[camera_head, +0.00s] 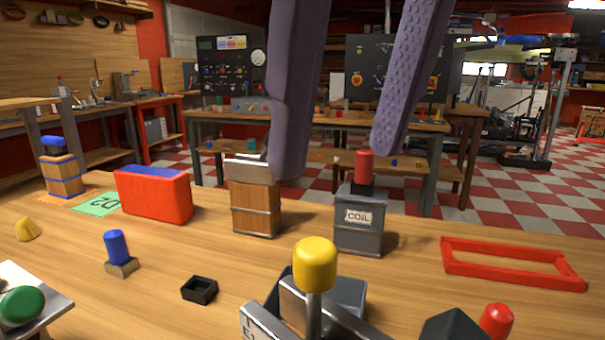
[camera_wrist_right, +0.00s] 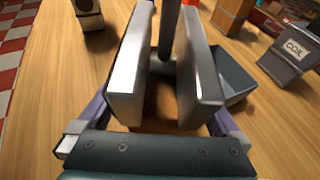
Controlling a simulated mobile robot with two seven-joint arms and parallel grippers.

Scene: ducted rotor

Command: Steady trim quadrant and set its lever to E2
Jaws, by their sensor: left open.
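The trim quadrant (camera_head: 350,289) stands at the front middle in the head view, a grey metal body with its lever upright. The lever has a yellow knob (camera_head: 315,263); the marking on the pale panel below it is only partly readable. My left gripper (camera_head: 338,165) hangs from above with its two purple fingers wide apart, empty, above and behind the knob. In the right wrist view, my right gripper (camera_wrist_right: 168,25) has its two metal pads slightly apart, with a grey rod between or just beyond them. I cannot tell whether they touch it.
A COIL box (camera_head: 358,225) with a red knob and a wooden crate (camera_head: 256,208) stand behind the quadrant. A red-blue block (camera_head: 153,195), blue knob (camera_head: 116,245) and small black tray (camera_head: 199,290) are left. A red frame (camera_head: 510,276) lies right, with bare tabletop around it.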

